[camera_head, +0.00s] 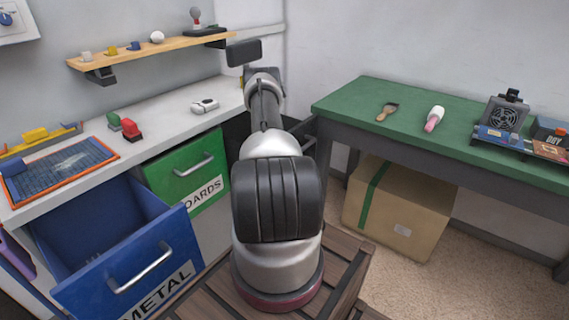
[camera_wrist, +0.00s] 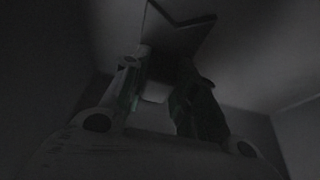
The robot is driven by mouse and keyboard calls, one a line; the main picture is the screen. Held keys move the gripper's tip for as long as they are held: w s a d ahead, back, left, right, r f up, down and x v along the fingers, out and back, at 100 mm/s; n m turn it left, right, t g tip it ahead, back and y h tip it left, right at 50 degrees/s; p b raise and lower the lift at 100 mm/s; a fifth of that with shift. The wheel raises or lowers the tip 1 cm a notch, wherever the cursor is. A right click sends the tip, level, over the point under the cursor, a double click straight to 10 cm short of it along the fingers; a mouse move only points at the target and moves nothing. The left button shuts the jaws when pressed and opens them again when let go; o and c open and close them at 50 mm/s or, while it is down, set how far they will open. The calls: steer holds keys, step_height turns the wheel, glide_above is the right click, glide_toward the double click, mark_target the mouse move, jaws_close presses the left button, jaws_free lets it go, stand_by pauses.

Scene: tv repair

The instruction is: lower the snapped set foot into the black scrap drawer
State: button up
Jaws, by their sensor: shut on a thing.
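The black scrap drawer (camera_head: 304,128) shows only in part, as a dark open drawer behind my arm, to the right of the green drawer. In the wrist view my gripper (camera_wrist: 160,82) is shut on the snapped set foot (camera_wrist: 175,38), a dark, angular V-shaped piece beyond the fingertips. The wrist view is very dark, with grey walls around the gripper. My arm hides the gripper and the foot in the head view, so their height in the drawer cannot be told.
The green BOARDS drawer (camera_head: 187,172) and the open blue METAL drawer (camera_head: 140,265) are on the left under the white bench (camera_head: 165,125). A green table (camera_head: 390,95) with a brush and other items stands right, above a cardboard box (camera_head: 405,210).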

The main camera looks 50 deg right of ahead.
steer(key=shift+f, duration=0.1)
steer(key=o, duration=1.1)
